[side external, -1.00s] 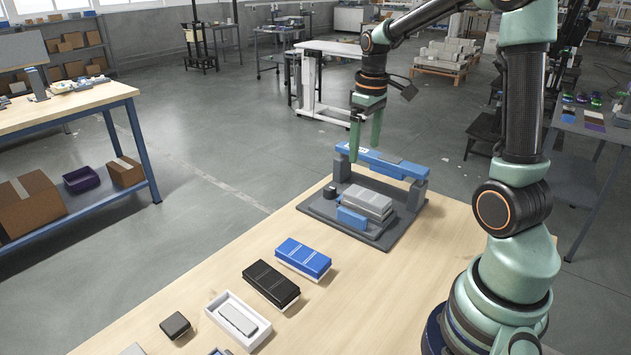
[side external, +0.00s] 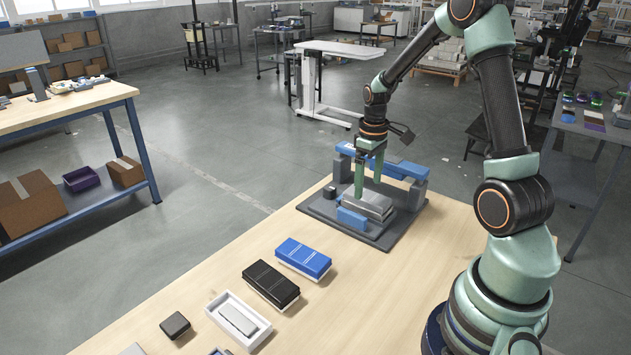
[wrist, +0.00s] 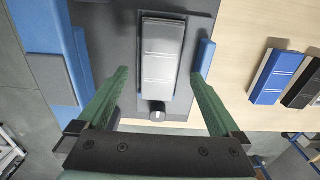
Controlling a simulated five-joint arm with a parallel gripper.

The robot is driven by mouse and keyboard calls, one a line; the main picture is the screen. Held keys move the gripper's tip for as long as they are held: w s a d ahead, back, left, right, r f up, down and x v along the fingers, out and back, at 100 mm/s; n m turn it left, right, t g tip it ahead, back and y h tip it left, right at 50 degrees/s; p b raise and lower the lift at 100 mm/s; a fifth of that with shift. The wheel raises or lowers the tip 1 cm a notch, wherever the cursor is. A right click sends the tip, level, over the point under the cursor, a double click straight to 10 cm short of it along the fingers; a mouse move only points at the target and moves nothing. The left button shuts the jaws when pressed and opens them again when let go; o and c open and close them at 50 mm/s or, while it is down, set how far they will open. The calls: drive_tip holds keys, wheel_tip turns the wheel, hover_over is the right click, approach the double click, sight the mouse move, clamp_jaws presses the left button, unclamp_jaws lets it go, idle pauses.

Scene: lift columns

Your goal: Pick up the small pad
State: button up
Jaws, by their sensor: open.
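A light grey ribbed block (side external: 367,204) lies on a dark base plate (side external: 340,226) near the table's far end; in the wrist view the block (wrist: 163,50) lies lengthwise ahead, between the fingertips. My gripper (side external: 367,188) is over this block, open and pointing down, its green fingers apart on either side in the wrist view (wrist: 160,75). A small dark block (side external: 175,324) lies alone at the table's front, and a small grey block (side external: 238,319) lies in a white tray (side external: 258,336). I cannot tell for certain which is the small pad.
A blue bar (side external: 385,164) on grey posts spans the plate's back edge. A small blue block (side external: 352,219) stands beside the grey block, with a dark knob (side external: 330,192) at the left. Blue (side external: 303,257) and black (side external: 271,285) ribbed blocks lie nearer on the table.

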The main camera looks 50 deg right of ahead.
drive_tip(key=shift+f, duration=1.45)
clamp_jaws()
drive_tip(key=shift+r, duration=0.15)
wheel_tip(320, 180, up, 27)
idle(0.7)
